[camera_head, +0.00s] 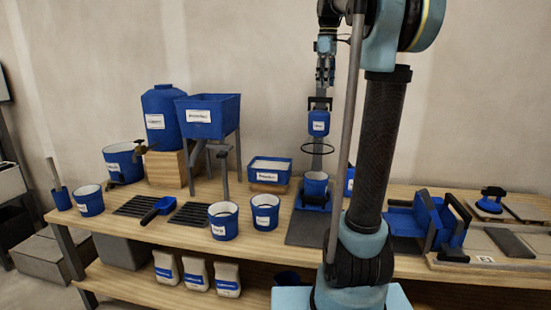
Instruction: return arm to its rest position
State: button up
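My gripper (325,74) hangs pointing down at the top centre, left of my large dark arm link. It is small in the picture, and I cannot tell whether its fingers are open or shut. No object shows clearly between them. Below it in the picture is a stand with a blue labelled cup (318,123) and a dark ring (317,147). I cannot tell how far the gripper is in front of the stand. My arm hides part of the bench behind it.
A wooden bench (278,230) runs across the view. A blue tank (161,115), a blue hopper (211,115) and several blue buckets stand left. A blue box-like tool (432,220) and tiles (510,242) lie right. White bags (196,273) stand on the lower shelf.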

jog(key=s+f+m, duration=0.4)
jog(key=s+f, duration=0.7)
jog(key=f, duration=0.3)
jog(key=s+f+m+t, duration=0.1)
jog(key=s+f+m, duration=0.3)
jog(key=s+f, duration=0.7)
jog(key=s+f+m, duration=0.4)
jog(key=s+f, duration=0.7)
jog(key=f, duration=0.5)
jog(key=shift+f+t, duration=0.35)
jog(key=shift+t, duration=0.05)
jog(key=shift+w+f, duration=0.2)
jog(key=shift+w, duration=0.3)
